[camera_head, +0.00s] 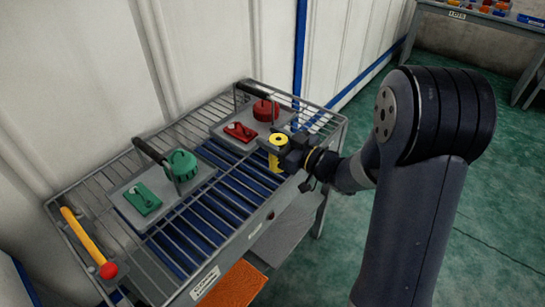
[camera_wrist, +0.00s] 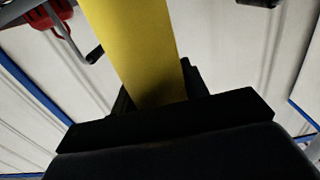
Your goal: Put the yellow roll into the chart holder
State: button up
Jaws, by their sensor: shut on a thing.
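The yellow roll (camera_head: 278,146) stands roughly upright in my gripper (camera_head: 285,157), above the front right part of the wire-topped bench. In the wrist view, the yellow roll (camera_wrist: 132,45) fills the upper middle, with its far end out of frame. My gripper (camera_wrist: 155,98) is shut around it; the fingers show only in part. I cannot tell for sure which thing is the chart holder.
The bench (camera_head: 195,225) carries a grey tray with green parts (camera_head: 180,165) and another with red parts (camera_head: 265,110), each with a dark upright handle. A yellow bar with a red end (camera_head: 87,240) lies left. An orange panel (camera_head: 232,287) shows below the front edge.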

jog(key=shift+f, duration=2.45)
jog(key=shift+f, duration=0.2)
jog(key=o, duration=1)
